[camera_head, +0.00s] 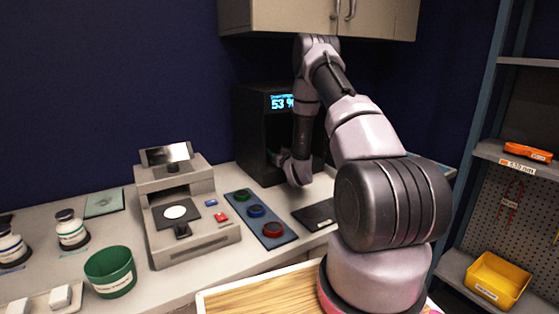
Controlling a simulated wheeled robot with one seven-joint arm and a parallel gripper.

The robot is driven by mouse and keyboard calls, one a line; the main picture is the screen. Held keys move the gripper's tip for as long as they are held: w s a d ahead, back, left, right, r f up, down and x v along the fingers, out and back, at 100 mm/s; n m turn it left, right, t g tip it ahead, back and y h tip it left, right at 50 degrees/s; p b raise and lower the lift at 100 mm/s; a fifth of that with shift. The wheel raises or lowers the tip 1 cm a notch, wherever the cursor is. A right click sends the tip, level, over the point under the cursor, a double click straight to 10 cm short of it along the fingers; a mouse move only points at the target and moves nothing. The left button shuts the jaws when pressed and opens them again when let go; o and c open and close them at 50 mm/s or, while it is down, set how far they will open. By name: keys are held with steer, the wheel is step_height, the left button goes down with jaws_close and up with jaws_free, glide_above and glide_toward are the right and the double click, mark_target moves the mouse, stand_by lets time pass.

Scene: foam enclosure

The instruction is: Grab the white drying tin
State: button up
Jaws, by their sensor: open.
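No thing in view is clearly the white drying tin. A flat white disc (176,212) sits on the grey bench instrument (190,232), and I cannot tell if it is the tin or a part of the instrument. My gripper (283,158) is at the front of a black box-shaped device (258,120) with a lit display reading about 53 %. Its fingers are small and dark against the box, partly hidden by my wrist. It is open, and I see nothing held in it. The inside of the black device is hidden.
A panel with green, blue and red round pieces (260,219) and a dark flat plate (315,215) lie near my arm. A green cup (110,271) and white jars (72,230) stand at left. A cabinet (300,18) hangs above; shelves hold a yellow bin (497,283).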

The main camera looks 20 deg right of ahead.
jaws_close()
